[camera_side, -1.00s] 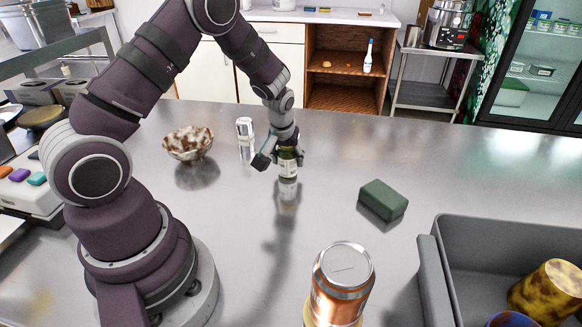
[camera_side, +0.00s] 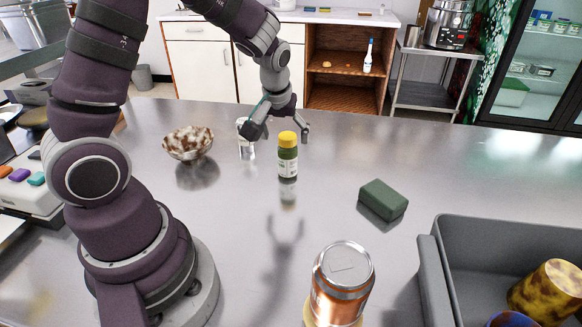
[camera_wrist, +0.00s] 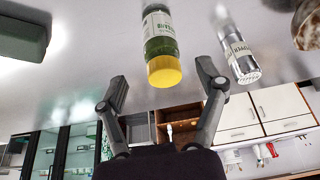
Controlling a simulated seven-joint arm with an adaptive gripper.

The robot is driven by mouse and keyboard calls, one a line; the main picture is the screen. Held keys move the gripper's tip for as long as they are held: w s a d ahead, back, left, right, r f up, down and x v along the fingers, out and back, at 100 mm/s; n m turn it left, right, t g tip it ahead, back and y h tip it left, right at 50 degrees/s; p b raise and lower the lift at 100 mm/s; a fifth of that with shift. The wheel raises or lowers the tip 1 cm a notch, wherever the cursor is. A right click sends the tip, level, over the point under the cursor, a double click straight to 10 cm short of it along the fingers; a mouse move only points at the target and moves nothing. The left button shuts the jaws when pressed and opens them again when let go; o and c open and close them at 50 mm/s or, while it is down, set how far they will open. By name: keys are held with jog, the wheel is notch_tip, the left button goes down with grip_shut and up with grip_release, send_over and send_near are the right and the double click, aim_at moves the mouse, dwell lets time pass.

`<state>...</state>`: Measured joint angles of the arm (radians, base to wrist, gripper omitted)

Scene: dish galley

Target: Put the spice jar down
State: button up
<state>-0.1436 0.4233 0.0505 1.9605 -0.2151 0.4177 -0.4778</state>
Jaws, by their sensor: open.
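The spice jar (camera_side: 287,156), green with a yellow cap and a pale label, stands upright on the metal counter (camera_side: 240,230). My gripper (camera_side: 276,134) is open and empty, raised at the far side of the jar and apart from it. In the wrist view the jar (camera_wrist: 160,45) shows with its yellow cap toward me, beyond the spread fingertips of my gripper (camera_wrist: 167,88). Nothing is between the fingers.
A clear pepper shaker (camera_wrist: 238,48) stands close by the jar; in the side view it (camera_side: 246,145) is partly behind my gripper. A speckled bowl (camera_side: 188,143) is left. A green sponge (camera_side: 383,200), an orange can (camera_side: 340,280) and a grey bin (camera_side: 432,285) are right and front.

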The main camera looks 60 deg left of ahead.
jog(key=s+d+r+m+t+h, duration=0.2)
jog(key=s+d+r+m+h, duration=0.1)
jog(key=s+d+r+m, duration=0.6)
jog(key=s+d+r, duration=0.1)
jog(key=s, duration=0.2)
jog(key=shift+s+d+r, duration=0.25)
jog(key=shift+r, duration=0.1)
